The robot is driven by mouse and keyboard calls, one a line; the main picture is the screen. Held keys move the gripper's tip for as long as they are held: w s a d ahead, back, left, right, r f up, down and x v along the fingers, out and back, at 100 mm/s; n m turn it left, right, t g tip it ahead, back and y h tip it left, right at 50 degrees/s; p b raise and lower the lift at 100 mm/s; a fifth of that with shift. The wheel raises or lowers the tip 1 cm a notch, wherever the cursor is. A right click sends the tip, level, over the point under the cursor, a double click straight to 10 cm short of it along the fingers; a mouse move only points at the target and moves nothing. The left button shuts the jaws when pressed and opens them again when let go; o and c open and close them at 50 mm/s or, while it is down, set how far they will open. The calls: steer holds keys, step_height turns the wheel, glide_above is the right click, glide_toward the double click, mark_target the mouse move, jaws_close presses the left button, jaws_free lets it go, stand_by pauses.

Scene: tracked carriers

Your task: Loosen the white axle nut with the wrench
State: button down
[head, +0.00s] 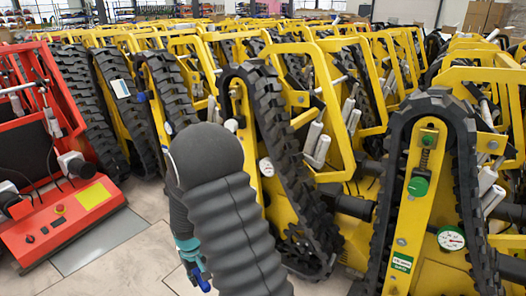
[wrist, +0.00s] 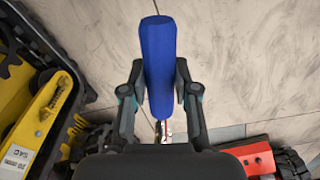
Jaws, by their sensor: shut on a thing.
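My gripper (wrist: 160,75) is shut on a blue handle, which I take to be the wrench (wrist: 158,50). A small metal part shows below the handle, but the wrench's jaw is not clear. In the head view my gripper (head: 188,250) hangs low in front of the tracked carriers, and the blue handle (head: 202,283) shows at its lower end. A small white round part, probably the white axle nut (head: 231,125), sits on the middle yellow carrier, just above and right of my arm. My gripper is well below it and apart from it.
A red machine (head: 75,222) stands at the left. The right yellow carrier has a green knob (head: 418,186) and a dial (head: 451,238). A blue knob (head: 142,97) shows on a carrier further left. Carriers stand close together behind; the tiled floor (head: 120,270) in front is clear.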

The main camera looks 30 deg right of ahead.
steer(key=w+d+r+n+t+h, duration=0.1)
steer(key=w+d+r+n+h, duration=0.3)
steer(key=r, duration=0.4)
steer(key=w+d+r+n+t+h+p, duration=0.1)
steer(key=w+d+r+n+h, duration=0.15)
steer(key=d+r, duration=0.4)
steer(key=w+d+r+n+h, duration=0.25)
steer(key=w+d+r, duration=0.2)
steer(key=r, duration=0.45)
steer(key=w+d+r+t+h, duration=0.1)
steer(key=d+r+t+h, duration=0.1)
steer(key=r, duration=1.3)
steer(key=w+d+r+n+t+h+p, duration=0.1)
steer(key=d+r+h, duration=0.4)
steer(key=r, duration=1)
steer(key=shift+d+r+t+h, duration=0.3)
steer(key=shift+d+r+t, duration=0.15)
steer(key=shift+t, duration=0.25)
steer(key=shift+f, duration=0.1)
